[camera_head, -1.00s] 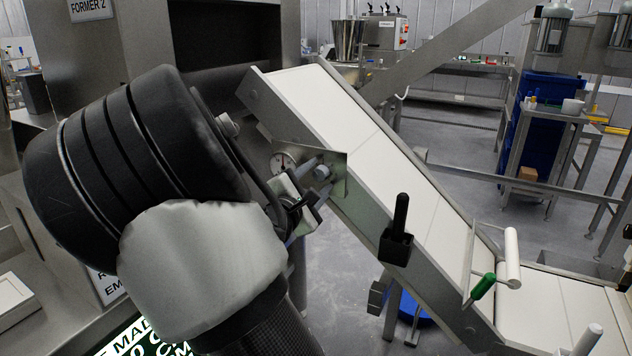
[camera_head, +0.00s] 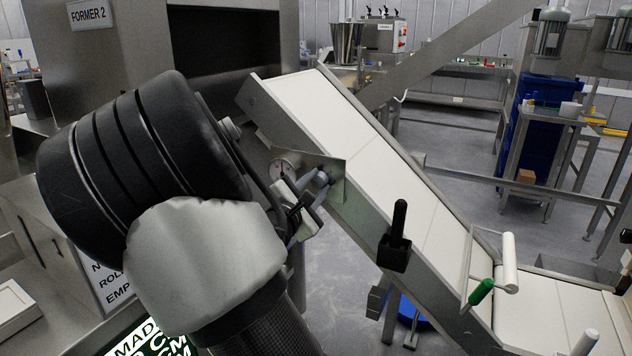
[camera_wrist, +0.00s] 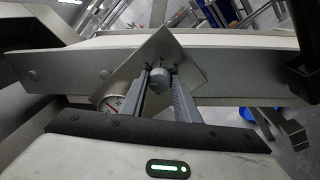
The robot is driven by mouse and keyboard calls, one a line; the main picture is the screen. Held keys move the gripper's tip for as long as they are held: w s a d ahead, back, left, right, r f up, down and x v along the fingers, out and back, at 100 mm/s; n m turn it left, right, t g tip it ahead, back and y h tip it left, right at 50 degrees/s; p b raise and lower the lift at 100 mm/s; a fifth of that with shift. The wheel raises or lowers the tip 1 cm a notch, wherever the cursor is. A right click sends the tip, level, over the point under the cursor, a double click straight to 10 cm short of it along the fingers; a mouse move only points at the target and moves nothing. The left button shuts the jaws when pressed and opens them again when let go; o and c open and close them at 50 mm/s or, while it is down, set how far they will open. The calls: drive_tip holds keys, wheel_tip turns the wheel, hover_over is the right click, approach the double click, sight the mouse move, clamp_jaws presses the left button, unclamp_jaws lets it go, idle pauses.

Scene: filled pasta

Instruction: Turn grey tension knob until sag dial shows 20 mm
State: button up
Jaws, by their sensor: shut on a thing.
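The grey tension knob (camera_wrist: 159,79) sits on a metal plate on the side of the inclined conveyor. My gripper (camera_wrist: 160,85) has its two fingers on either side of the knob and is shut on it. In the head view my gripper (camera_head: 318,186) reaches the plate (camera_head: 338,176) from the left, and its fingers largely cover the knob. The round white sag dial (camera_head: 284,166) is just left of the plate, partly covered by my gripper. It also shows in the wrist view (camera_wrist: 115,103), partly hidden behind the left finger. Its reading is too small to make out.
The white conveyor belt (camera_head: 372,136) slopes down to the right. A black holder with a black handle (camera_head: 396,245) is fixed to its side. A green-handled tool (camera_head: 481,291) and a white roller (camera_head: 510,262) are lower down. A steel machine marked Former 2 (camera_head: 90,13) stands at left.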

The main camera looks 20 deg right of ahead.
drive_tip(key=n+p, duration=0.4)
drive_tip(key=p, duration=0.1)
drive_tip(key=shift+r+n+g, duration=0.3)
drive_tip(key=shift+r+n, duration=0.05)
drive_tip(key=shift+n, duration=0.05)
drive_tip(key=n+p, duration=0.2)
drive_tip(key=shift+w+a+f+p, duration=0.1)
drive_tip(key=shift+f+p, duration=0.05)
drive_tip(key=shift+p, duration=0.2)
drive_tip(key=shift+f+n, duration=0.1)
drive_tip(key=shift+n, duration=0.2)
drive_tip(key=o, duration=1)
drive_tip(key=shift+o, duration=0.2)
drive_tip(key=p+v, duration=0.1)
drive_tip(key=v, duration=1.6)
drive_tip(key=shift+a+p, duration=0.2)
drive_tip(key=shift+p, duration=0.15)
